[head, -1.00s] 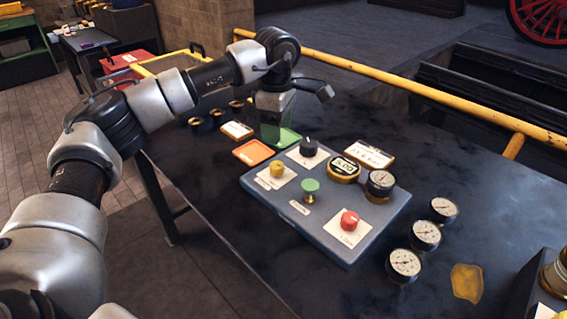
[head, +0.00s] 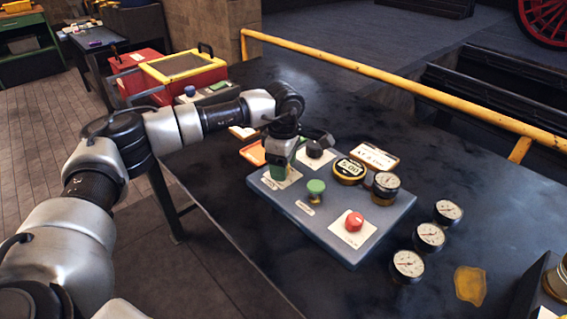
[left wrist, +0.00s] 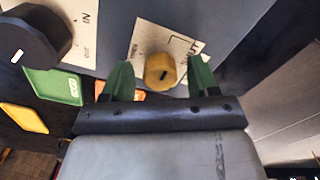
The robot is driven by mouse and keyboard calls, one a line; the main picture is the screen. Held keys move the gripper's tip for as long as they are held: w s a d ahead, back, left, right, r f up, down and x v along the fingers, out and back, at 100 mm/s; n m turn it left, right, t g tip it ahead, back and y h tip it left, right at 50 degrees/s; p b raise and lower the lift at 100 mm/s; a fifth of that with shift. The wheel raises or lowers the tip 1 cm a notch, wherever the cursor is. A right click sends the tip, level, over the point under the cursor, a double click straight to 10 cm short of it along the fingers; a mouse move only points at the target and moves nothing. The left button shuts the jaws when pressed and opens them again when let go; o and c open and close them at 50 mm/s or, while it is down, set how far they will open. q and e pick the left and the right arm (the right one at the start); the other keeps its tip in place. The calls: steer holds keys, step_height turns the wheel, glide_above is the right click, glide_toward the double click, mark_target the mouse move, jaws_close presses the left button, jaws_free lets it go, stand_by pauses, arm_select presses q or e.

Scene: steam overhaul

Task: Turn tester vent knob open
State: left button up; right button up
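The blue-grey tester (head: 335,235) lies on the dark table. In the left wrist view its yellow knob (left wrist: 160,71) sits on a white plate (left wrist: 150,38) lettered SHUT on the right; the left word is partly legible. My left gripper (head: 279,172) is over the tester's left corner and hides the yellow knob in the head view. In the left wrist view the green fingers of my left gripper (left wrist: 161,80) are open, one each side of the yellow knob, with a gap on both sides. My right gripper is not in view.
A yellow rail (head: 400,88) runs along the far edge.

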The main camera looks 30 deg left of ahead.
arm_select(q)
steer(key=c, duration=0.9)
steer(key=shift+o, duration=0.2)
steer(key=shift+n, duration=0.3)
steer(key=n, duration=0.3)
steer(key=shift+n, duration=0.4)
steer(key=n, duration=0.4)
steer(key=shift+r+n, duration=0.1)
steer(key=shift+n, duration=0.2)
steer(key=n, duration=0.4)
steer(key=shift+p, duration=0.35)
steer(key=n, duration=0.4)
steer(key=shift+n, duration=0.3)
steer(key=shift+w+a+n+p, duration=0.1)
steer(key=shift+n+p, duration=0.2)
